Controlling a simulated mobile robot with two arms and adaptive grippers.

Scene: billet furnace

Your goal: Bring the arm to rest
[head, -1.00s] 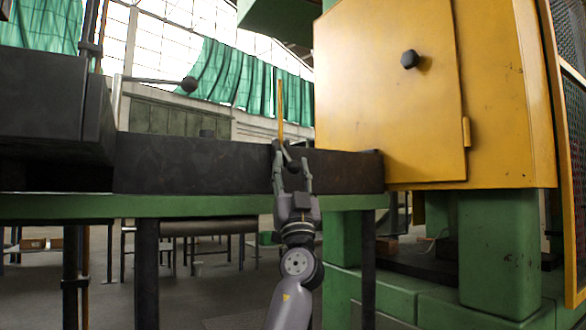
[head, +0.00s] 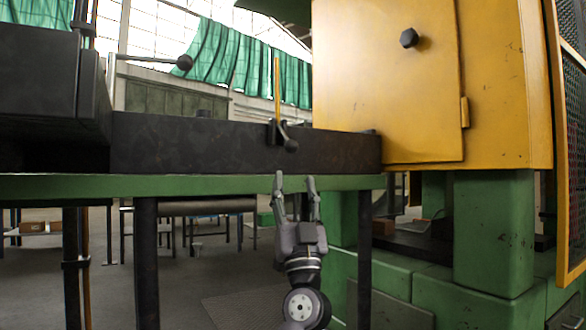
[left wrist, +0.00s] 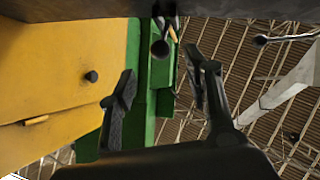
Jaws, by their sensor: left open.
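My left gripper (head: 295,184) is open and empty in the head view. It points upward in front of the green table edge, below the small dark lever knob (head: 290,145) on the black beam, and is apart from it. In the left wrist view the two fingers of the left gripper (left wrist: 160,90) stand wide apart with nothing between them. The lever knob also shows in that view (left wrist: 160,48), beyond the fingers. My right gripper does not show.
The black beam (head: 200,150) lies along the green table frame (head: 200,185). A yellow cabinet (head: 380,90) with a dark knob stands at right on green pillars (head: 495,235). A ball-ended lever (head: 184,62) sticks out at upper left.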

